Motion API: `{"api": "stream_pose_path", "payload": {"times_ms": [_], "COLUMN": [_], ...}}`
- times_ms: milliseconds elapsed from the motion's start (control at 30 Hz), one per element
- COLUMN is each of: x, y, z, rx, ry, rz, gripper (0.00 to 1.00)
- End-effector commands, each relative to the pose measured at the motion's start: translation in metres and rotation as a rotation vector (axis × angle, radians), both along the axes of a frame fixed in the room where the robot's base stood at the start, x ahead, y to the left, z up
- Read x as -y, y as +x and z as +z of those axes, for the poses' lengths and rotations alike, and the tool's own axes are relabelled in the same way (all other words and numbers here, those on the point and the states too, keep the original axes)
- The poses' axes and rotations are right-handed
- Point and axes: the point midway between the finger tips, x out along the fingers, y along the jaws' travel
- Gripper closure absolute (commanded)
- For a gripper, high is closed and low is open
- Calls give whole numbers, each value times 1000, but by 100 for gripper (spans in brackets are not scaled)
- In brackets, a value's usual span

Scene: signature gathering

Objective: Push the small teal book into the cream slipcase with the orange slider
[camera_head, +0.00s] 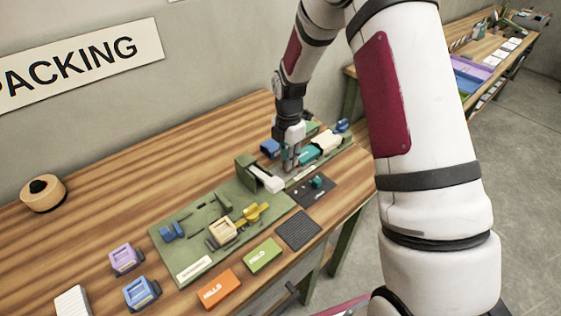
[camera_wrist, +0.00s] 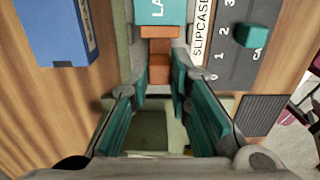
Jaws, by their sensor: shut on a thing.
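The small teal book (camera_head: 308,154) lies on the green fixture at the far right of the table, in line with the cream slipcase (camera_head: 327,141) beyond it. In the wrist view, the book (camera_wrist: 160,10) shows at the top with part of its lettering. The orange slider (camera_wrist: 159,49) sits right behind the book, seemingly touching it. My gripper (camera_head: 289,166) points down at the near end of the book. In the wrist view, its teal-padded fingers (camera_wrist: 159,72) stand on both sides of the slider's block, shut on it. The slipcase is out of the wrist view.
A dark panel with numbers and a teal knob (camera_wrist: 250,36) lies right of the slider. A blue block (camera_wrist: 60,30) stands to the left. A green board (camera_head: 190,243) with a cream holder and a yellow part lies nearer. Orange (camera_head: 219,288) and green boxes lie at the front edge.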

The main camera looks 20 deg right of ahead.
Motion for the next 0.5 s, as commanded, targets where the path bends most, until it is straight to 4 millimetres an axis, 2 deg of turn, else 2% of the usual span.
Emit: {"api": "stream_pose_path", "payload": {"times_ms": [33, 100, 300, 500], "x": [15, 31, 72, 89], "y": [9, 15, 32, 38], "z": [-2, -2, -1, 0], "rx": [5, 6, 6, 5], "ry": [-1, -1, -2, -2], "rz": [-9, -10, -7, -2], "gripper": [100, 100, 100, 100]}}
